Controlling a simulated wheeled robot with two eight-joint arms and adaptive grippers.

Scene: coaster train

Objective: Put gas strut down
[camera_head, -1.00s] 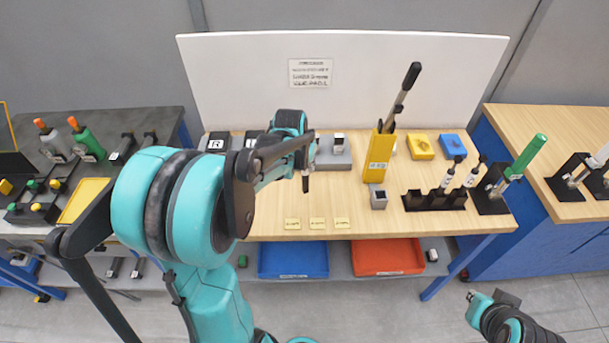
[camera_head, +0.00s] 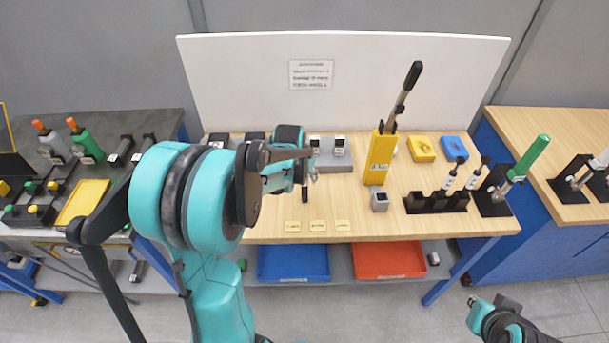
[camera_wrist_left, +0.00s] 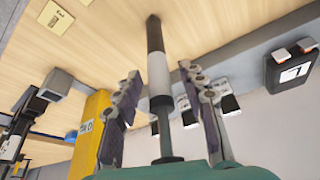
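The gas strut shows in the left wrist view as an upright rod (camera_wrist_left: 160,80) with a black end, a pale middle and a thin dark shaft. Its black end (camera_head: 304,195) shows below my left gripper in the head view, over the wooden table (camera_head: 265,215). My left gripper (camera_wrist_left: 160,85) has a finger on each side of the strut, with a narrow gap on both sides. The strut's contact with the table is unclear. My right gripper (camera_head: 480,304) is low at the right, away from the table; its fingers are too small to read.
A yellow holder (camera_head: 379,160) with a dark-handled tool stands right of the strut. A grey stand (camera_head: 335,162) is behind it. A black rack (camera_head: 436,203) is farther right. Small labels (camera_head: 317,225) lie along the front edge, above blue (camera_head: 293,262) and red (camera_head: 390,260) bins.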

